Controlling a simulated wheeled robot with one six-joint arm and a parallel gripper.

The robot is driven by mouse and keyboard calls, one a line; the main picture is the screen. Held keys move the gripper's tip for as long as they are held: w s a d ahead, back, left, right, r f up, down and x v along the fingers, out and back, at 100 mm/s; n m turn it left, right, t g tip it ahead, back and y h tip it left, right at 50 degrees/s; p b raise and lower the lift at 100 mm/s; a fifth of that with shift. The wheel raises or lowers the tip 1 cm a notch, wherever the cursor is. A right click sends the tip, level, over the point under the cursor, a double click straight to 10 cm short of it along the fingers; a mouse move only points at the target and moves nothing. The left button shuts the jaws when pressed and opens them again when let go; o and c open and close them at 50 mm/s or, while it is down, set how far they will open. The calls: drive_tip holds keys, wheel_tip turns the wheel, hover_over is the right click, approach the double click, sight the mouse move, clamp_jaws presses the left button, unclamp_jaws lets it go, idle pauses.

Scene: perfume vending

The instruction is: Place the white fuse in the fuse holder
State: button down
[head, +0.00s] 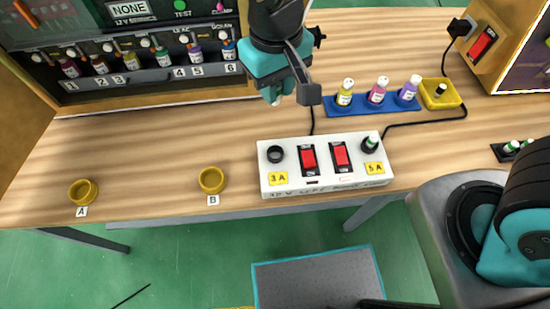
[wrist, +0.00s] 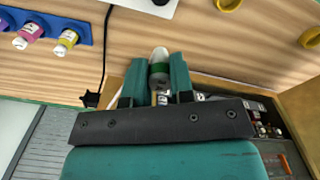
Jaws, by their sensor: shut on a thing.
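My gripper (head: 274,94) hangs above the table behind the white power box (head: 326,186). In the wrist view my gripper (wrist: 159,74) is shut on a small cylinder with a white end and a green band, seemingly the white fuse (wrist: 159,55). The fuse is mostly hidden by the fingers in the head view. The box has a round black fuse holder (head: 275,154) by the 3 A label; it looks empty. The holder by the 5 A label (head: 370,142) has a dark greenish cap or fuse in it. My gripper is apart from both.
Two red switches (head: 309,159) sit between the holders. Behind the box, a blue rack (head: 360,110) holds several bottles, beside a yellow dish (head: 434,98). Yellow rings A (head: 83,192) and B (head: 212,180) stand at left. Black cables cross the table.

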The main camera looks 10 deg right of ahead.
wheel_tip(320, 180, down, 20)
drive_tip(key=shift+s+r+p, duration=0.1)
drive_tip(key=shift+r+p, duration=0.15)
drive_tip(key=shift+p, duration=0.2)
drive_tip(key=shift+s+f+b, duration=0.15)
drive_tip(key=shift+f+b, duration=0.35)
drive_tip(key=shift+f, duration=0.15)
drive_tip(key=c, duration=1.1)
unclamp_jaws()
drive_tip(key=shift+o, duration=0.6)
wheel_tip(320, 180, up, 14)
drive_tip(key=shift+w+f, duration=0.15)
drive_tip(key=shift+w, duration=0.05)
wheel_tip(320, 180, up, 11)
drive_tip(key=y, duration=0.2)
hover_over(276, 157)
drive_tip(key=s+d, duration=0.2)
drive_tip(key=d, duration=0.3)
drive_tip(key=s+d+r+n+y, duration=0.2)
drive_tip(key=s+d+r, duration=0.2)
drive_tip(key=s+r, duration=0.3)
drive_tip(key=shift+s+d+r, duration=0.35)
drive_tip(key=shift+s+r, duration=0.05)
drive_tip(key=shift+s, duration=0.15)
